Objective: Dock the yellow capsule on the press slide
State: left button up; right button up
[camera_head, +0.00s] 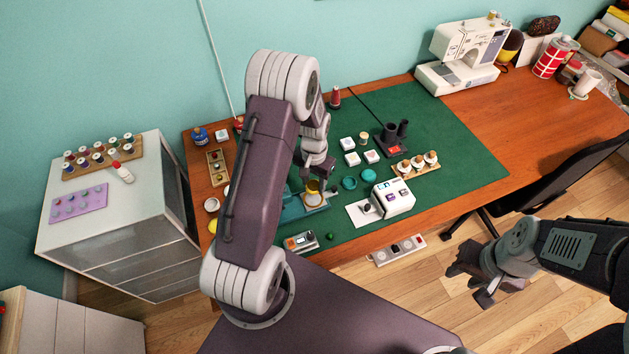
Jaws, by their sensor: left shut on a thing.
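My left gripper (316,183) reaches down over the left part of the green mat and is shut on the yellow capsule (313,187). The capsule is small and partly hidden by the fingers. Just below it is a pale round piece on a teal device (291,213), which looks like the press with its slide. My arm hides part of this device. I cannot tell whether the capsule touches the slide. My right gripper (477,283) hangs over the floor at the right, away from the table; its finger opening is unclear.
The green cutting mat (463,176) holds a white machine (394,197), teal round pieces (369,174), white blocks, dark cups (397,135) and a wooden rack (416,166). A sewing machine (466,55) stands at the back. The mat's right side is clear.

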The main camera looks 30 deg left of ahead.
aim_at(314, 188)
pick_arm(q)
notch_tip(314, 188, down, 5)
jog(key=b, duration=0.3)
jog(key=shift+b, duration=0.4)
jog(key=shift+r, duration=0.1)
jog(key=shift+s+r+p, duration=0.1)
jog(key=shift+s+p, duration=0.05)
jog(key=shift+p, duration=0.3)
dwell(0.6)
jog(key=shift+r+p, duration=0.7)
jog(key=shift+r, duration=0.05)
dwell(1.0)
jog(key=shift+r+p, duration=0.8)
jog(key=shift+p, duration=0.1)
